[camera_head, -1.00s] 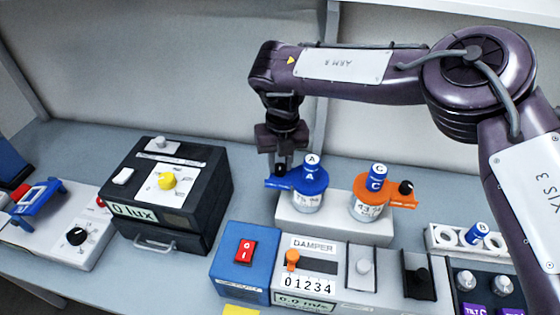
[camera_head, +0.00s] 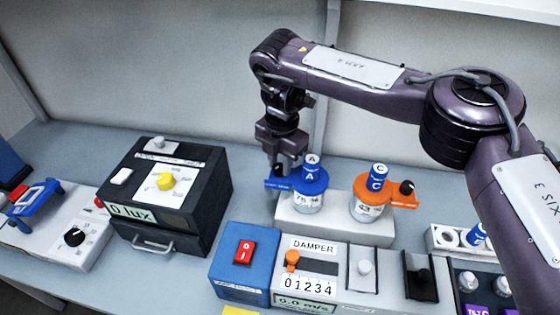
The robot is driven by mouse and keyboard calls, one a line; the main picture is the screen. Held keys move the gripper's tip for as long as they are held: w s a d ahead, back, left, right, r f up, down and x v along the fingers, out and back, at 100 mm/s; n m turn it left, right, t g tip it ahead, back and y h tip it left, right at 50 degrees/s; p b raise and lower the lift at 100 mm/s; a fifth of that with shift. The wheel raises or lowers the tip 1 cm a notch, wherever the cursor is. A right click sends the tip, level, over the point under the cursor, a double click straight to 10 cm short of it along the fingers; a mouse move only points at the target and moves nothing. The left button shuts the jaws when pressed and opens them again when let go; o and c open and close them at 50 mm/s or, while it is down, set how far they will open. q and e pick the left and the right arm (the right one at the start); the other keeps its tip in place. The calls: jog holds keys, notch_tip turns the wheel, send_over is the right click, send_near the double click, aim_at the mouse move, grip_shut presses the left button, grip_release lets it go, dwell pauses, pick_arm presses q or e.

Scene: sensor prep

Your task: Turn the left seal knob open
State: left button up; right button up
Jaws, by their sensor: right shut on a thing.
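A blue seal unit (camera_head: 309,185) marked A stands on the left of a white block, with a blue arm (camera_head: 274,184) sticking out to its left. The left seal knob (camera_head: 281,171), small and dark, sits on that arm and is mostly covered by my right gripper (camera_head: 278,163). My right gripper points down and is shut on the knob. An orange seal unit (camera_head: 370,192) marked C stands to the right, with its black knob (camera_head: 406,187) in full view. My left gripper is not in view.
A black lux box (camera_head: 215,185) with a yellow knob stands to the left. In front are a blue box (camera_head: 228,272) with a red switch and the damper panel (camera_head: 329,247). A white rack (camera_head: 440,235) stands at right. The back wall is bare.

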aim_at(281, 167)
jog(key=shift+r+m, duration=0.15)
jog(key=shift+m, duration=0.55)
jog(key=shift+w, duration=0.1)
jog(key=o, duration=1)
jog(key=r, duration=0.7)
jog(key=shift+s+d+r, duration=0.1)
jog(key=shift+s+r, duration=0.1)
jog(key=shift+r, duration=0.15)
jog(key=shift+f, duration=0.1)
